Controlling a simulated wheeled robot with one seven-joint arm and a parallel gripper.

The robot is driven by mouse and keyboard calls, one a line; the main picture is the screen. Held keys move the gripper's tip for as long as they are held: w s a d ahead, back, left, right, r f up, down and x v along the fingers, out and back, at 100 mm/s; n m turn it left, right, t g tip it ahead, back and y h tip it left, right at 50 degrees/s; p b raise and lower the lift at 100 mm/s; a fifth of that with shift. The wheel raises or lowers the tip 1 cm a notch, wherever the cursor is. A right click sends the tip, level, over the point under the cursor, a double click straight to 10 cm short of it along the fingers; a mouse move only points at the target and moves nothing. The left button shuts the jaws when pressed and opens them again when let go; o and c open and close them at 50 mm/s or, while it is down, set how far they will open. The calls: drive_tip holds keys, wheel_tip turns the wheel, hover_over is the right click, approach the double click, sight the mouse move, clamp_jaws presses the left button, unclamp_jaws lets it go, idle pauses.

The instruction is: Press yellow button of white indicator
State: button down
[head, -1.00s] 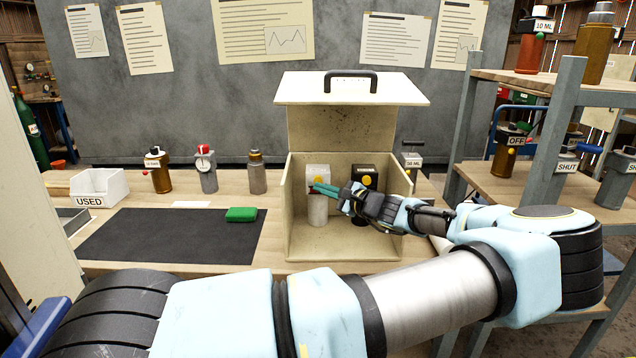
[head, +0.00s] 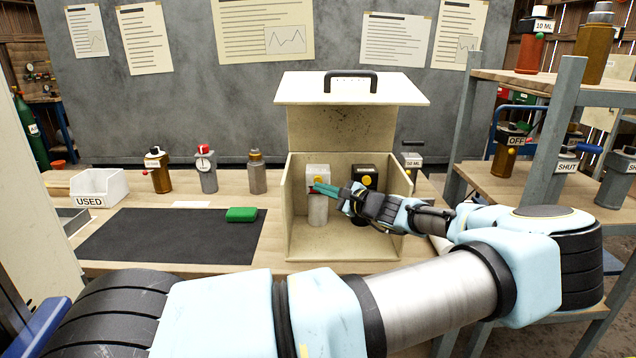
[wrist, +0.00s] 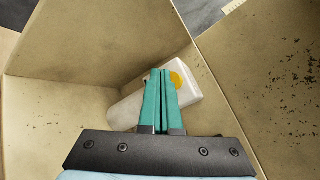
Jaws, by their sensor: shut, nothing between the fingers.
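The white indicator (head: 318,173) stands inside the open beige box, at the left, as a white block with a yellow button on its front. In the wrist view the white indicator (wrist: 191,88) lies just beyond my fingertips, and its yellow button (wrist: 176,79) shows beside the right finger. My gripper (head: 318,188) reaches into the box from the right, its teal fingers shut and empty. In the wrist view my gripper (wrist: 160,72) has its tips close to the button; I cannot tell whether they touch. The fingers hide part of the indicator.
The box (head: 287,215) has side walls close around my gripper and a raised lid (head: 350,92). A black indicator (head: 364,170) with a yellow button stands to the right. A pale cylinder (head: 318,210) stands below my fingers. A green block (head: 241,214) lies on the dark mat.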

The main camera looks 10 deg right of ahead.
drive_tip(key=shift+w, duration=0.1)
drive_tip(key=shift+w+d, duration=0.1)
drive_tip(key=shift+w, duration=0.25)
drive_tip(key=shift+w+d, duration=0.1)
drive_tip(key=shift+w, duration=0.5)
idle(0.8)
drive_tip(key=shift+s, duration=0.1)
drive_tip(key=shift+s+a, duration=0.2)
drive_tip(key=shift+s, duration=0.75)
drive_tip(key=s, duration=0.1)
drive_tip(key=s+p, duration=0.1)
drive_tip(key=s, duration=0.1)
drive_tip(key=s+a, duration=0.1)
drive_tip(key=s, duration=0.1)
idle(0.4)
